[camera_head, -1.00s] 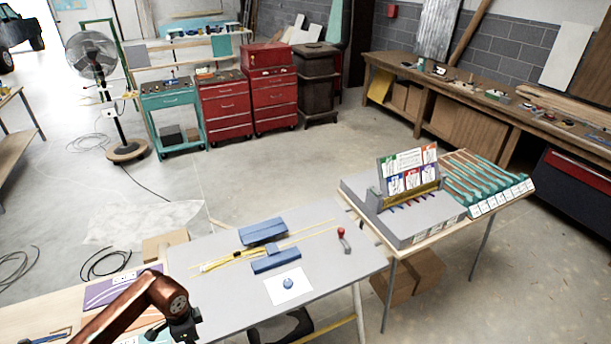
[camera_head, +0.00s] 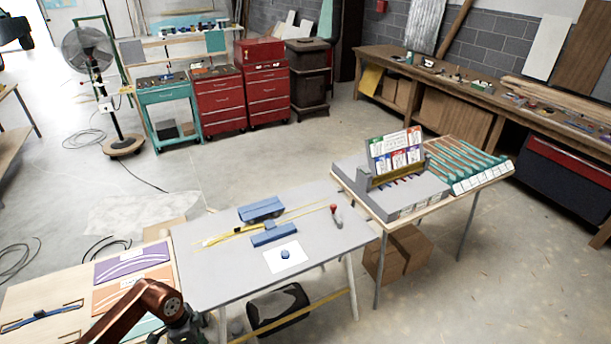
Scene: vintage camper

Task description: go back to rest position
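One of my arms, copper-brown, comes in from the bottom left, so it is my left arm. My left gripper (camera_head: 184,330) is dark and partly cut off by the lower edge, beside the near left corner of the grey table (camera_head: 215,280). Its fingers are too small and dark to show whether they are open. I see nothing clearly held in it. My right arm and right gripper are not in view.
The grey table bears blue blocks (camera_head: 262,209), yellow strips, a white sheet (camera_head: 287,257) and a red-knobbed lever (camera_head: 335,212). A board with coloured panels (camera_head: 130,262) lies left. A display stand (camera_head: 395,152) stands right. Open floor lies behind.

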